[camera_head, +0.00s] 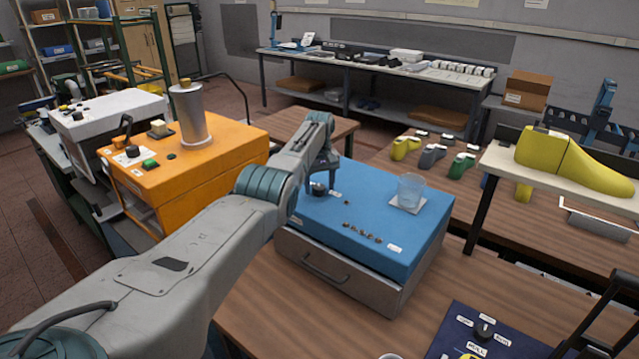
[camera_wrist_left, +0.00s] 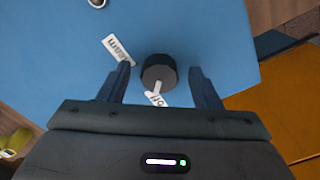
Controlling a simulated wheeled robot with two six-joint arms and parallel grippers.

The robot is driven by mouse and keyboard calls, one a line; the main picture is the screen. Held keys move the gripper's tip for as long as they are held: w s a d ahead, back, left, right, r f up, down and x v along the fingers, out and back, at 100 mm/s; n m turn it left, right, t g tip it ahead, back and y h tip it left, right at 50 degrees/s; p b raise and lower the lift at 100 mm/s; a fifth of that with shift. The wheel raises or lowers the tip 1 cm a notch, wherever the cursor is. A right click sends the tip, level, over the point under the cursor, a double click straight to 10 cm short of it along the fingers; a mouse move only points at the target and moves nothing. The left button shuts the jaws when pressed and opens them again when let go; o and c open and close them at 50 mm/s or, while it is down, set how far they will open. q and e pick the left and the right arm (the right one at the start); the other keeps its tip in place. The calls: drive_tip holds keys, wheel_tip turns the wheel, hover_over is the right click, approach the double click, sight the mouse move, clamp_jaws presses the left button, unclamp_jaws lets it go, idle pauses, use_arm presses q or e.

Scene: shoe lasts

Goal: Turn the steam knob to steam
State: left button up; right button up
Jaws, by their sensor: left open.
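The steam knob (camera_wrist_left: 158,72) is a dark round knob on the top of the blue box (camera_head: 418,240). In the left wrist view its white pointer is at the "off" label (camera_wrist_left: 156,99); the "steam" label (camera_wrist_left: 117,49) lies on the other side, up and to the left. My left gripper (camera_wrist_left: 160,76) is open, with one finger on each side of the knob and a gap at both sides. In the head view the knob (camera_head: 318,190) shows just under my left gripper (camera_head: 321,183). My right gripper is not in view.
A glass beaker (camera_head: 411,189) stands on a white pad on the blue box. An orange box (camera_head: 195,177) with a metal cylinder (camera_head: 192,115) stands to the left. A dark blue panel (camera_head: 468,330) with its own knob is at the lower right. Yellow lasts lie farther right.

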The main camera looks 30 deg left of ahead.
use_arm(q)
drive_tip(key=c, duration=1)
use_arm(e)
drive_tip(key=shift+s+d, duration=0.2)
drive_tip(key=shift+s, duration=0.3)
use_arm(q)
drive_tip(key=m, duration=0.4)
drive_tip(key=shift+a, duration=0.1)
drive_tip(key=m, duration=0.4)
drive_tip(key=shift+m, duration=0.3)
drive_tip(key=m, duration=0.4)
drive_tip(key=shift+a, duration=0.15)
drive_tip(key=m+b, duration=0.1)
drive_tip(key=m, duration=0.4)
drive_tip(key=shift+a, duration=0.1)
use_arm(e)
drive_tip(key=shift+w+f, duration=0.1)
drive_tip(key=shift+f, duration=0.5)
use_arm(q)
drive_tip(key=shift+r+m, duration=0.1)
drive_tip(key=shift+m, duration=0.2)
